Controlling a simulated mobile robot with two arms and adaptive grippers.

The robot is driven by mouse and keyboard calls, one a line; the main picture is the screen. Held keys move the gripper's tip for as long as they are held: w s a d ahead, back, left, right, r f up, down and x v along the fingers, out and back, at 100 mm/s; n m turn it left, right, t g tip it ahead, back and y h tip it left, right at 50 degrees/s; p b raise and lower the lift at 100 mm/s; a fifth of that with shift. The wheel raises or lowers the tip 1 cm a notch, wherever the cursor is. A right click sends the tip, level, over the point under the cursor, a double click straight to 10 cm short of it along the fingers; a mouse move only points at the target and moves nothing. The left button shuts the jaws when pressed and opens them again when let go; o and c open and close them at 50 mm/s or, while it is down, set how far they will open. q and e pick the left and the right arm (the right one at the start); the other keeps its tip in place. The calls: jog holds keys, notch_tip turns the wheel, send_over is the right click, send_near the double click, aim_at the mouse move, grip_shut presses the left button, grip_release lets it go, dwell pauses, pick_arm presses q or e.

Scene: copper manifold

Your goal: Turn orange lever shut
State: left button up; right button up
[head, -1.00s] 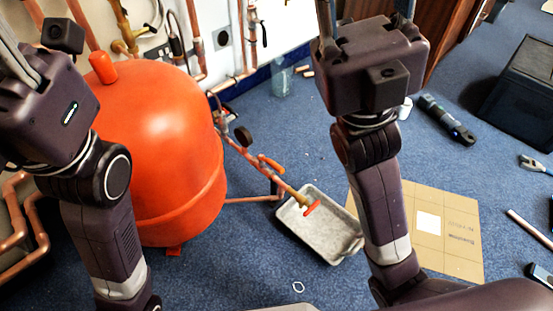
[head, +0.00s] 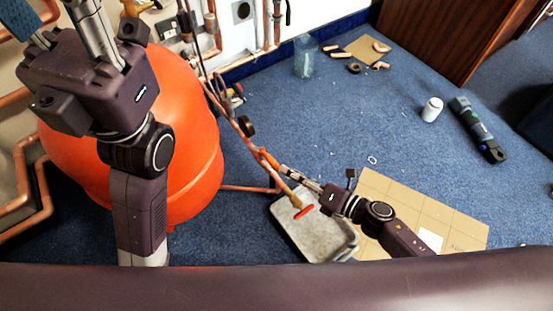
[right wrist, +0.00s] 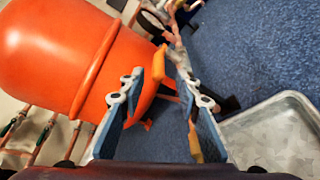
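The orange lever (head: 268,158) sits on the slanting copper pipe (head: 243,124) beside the red tank. In the right wrist view, the lever (right wrist: 150,82) shows as a long orange bar between my right gripper's fingers. My right gripper (head: 287,171) is open at the lever, its blue-padded fingers (right wrist: 158,105) on either side of the bar; I cannot tell whether either touches it. A smaller red handle (head: 303,211) is lower on the pipe, over the tray. My left gripper (head: 55,22) is raised at the upper left with its fingers spread, partly cut off by the frame.
The big red tank (head: 195,130) stands left of the pipe. A grey metal tray (head: 338,240) lies under the pipe's low end, beside a cardboard sheet (head: 455,237).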

aim_at(274, 162)
jog(key=b+x, duration=0.2)
jog(key=x, duration=0.4)
jog(key=shift+w+a+r, duration=0.1)
jog(key=shift+w+a, duration=0.2)
grip_shut()
